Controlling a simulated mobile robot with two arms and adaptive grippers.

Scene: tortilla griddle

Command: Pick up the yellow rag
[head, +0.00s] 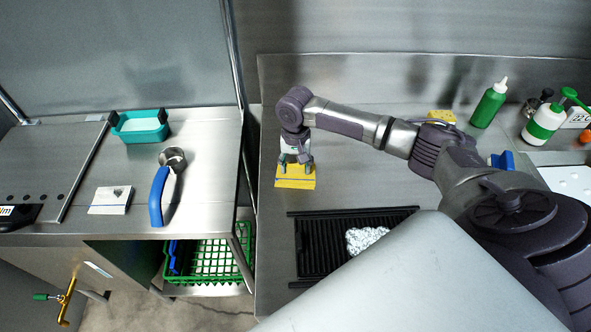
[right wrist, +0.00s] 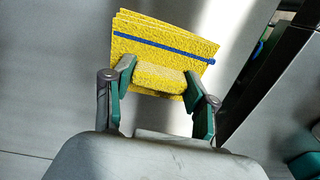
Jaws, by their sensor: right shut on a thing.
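The yellow rag (head: 295,183) lies on the steel counter behind the black griddle in the head view. In the right wrist view the rag (right wrist: 150,48) looks like a folded stack with a blue stripe across it. My right gripper (head: 295,163) reaches down onto it from above. In the right wrist view my right gripper's fingers (right wrist: 163,92) are shut on a bunched part of the rag, one finger on each side. The rag appears to be at counter level; I cannot tell if it is lifted. My left gripper is not in view.
The black griddle (head: 318,262) with a foil piece (head: 364,238) lies in front. A green bottle (head: 489,103), a green-white pump bottle (head: 543,121) and a yellow sponge (head: 441,116) stand at the right. A blue-handled tool (head: 158,196) and teal tray (head: 140,137) are on the left counter, across a gap.

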